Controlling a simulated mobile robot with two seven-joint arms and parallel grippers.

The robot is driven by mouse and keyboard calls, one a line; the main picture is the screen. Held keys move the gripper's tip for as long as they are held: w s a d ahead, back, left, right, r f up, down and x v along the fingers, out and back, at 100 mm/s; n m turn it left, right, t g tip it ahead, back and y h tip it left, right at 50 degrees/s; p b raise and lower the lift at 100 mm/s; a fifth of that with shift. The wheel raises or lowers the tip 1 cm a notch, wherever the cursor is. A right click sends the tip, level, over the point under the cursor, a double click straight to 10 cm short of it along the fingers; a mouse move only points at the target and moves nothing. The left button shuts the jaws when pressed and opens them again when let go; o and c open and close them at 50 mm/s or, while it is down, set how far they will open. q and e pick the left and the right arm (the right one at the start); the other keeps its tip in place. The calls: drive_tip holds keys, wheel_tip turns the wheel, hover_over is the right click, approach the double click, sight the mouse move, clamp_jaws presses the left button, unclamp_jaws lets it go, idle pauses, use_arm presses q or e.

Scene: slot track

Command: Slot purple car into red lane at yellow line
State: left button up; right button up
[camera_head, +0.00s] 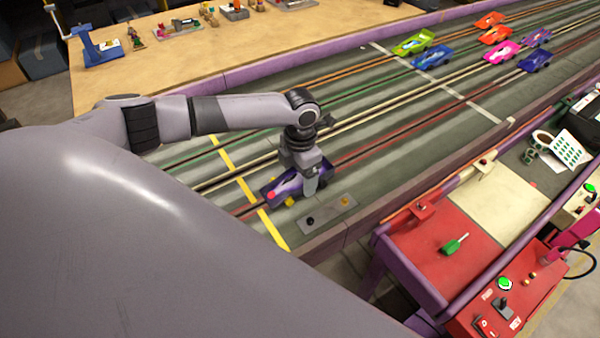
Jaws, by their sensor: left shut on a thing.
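The purple car (283,191) sits at or just above the track, over the red lane (385,138), with one end close to the yellow line (228,158). My left gripper (310,184) reaches down from above and is shut on the purple car, hiding part of it. The red lane shows on both sides of the car. I cannot tell whether the car's underside is in the slot. My right gripper is not in view.
Several other cars, such as a green one (412,43) and a blue one (433,57), stand beyond a white line (434,82). A grey control plate (330,213) lies close to the car. A red and white table (448,258) stands at the right.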

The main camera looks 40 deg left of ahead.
use_arm(q)
drive_tip(key=o, duration=1.1)
wheel_tip(320, 180, up, 7)
drive_tip(key=shift+r, duration=0.1)
drive_tip(key=shift+d, duration=0.1)
